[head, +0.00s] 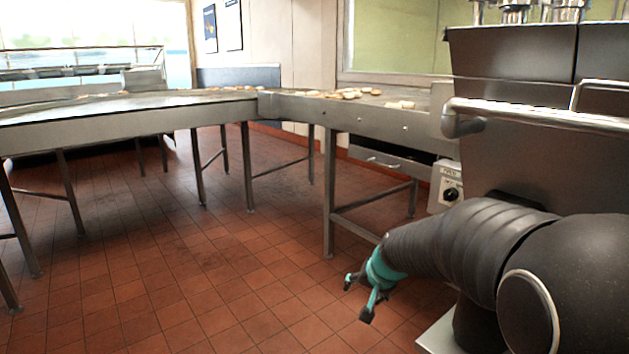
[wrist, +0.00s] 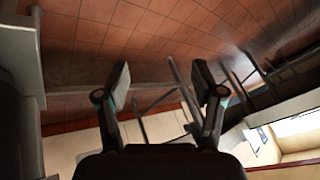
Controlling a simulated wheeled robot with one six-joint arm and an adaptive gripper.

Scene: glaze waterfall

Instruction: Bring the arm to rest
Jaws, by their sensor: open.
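My gripper (head: 358,299) hangs at the end of my dark, sleeved arm at the lower right of the head view. It has teal parts and black fingertips. Its two fingers are spread apart with nothing between them, above the red tiled floor. In the wrist view my gripper (wrist: 160,82) shows both fingers apart. Floor tiles and table legs show between and beyond them. The wrist picture is turned, with the floor at the top. The gripper touches nothing that I can see.
A steel conveyor table (head: 180,107) on legs runs across the back, with several small pale pieces (head: 347,93) on it. A large steel machine (head: 520,110) with a rail (head: 545,114) stands right, near my arm. A control box (head: 446,187) sits below. The tiled floor (head: 190,260) is clear.

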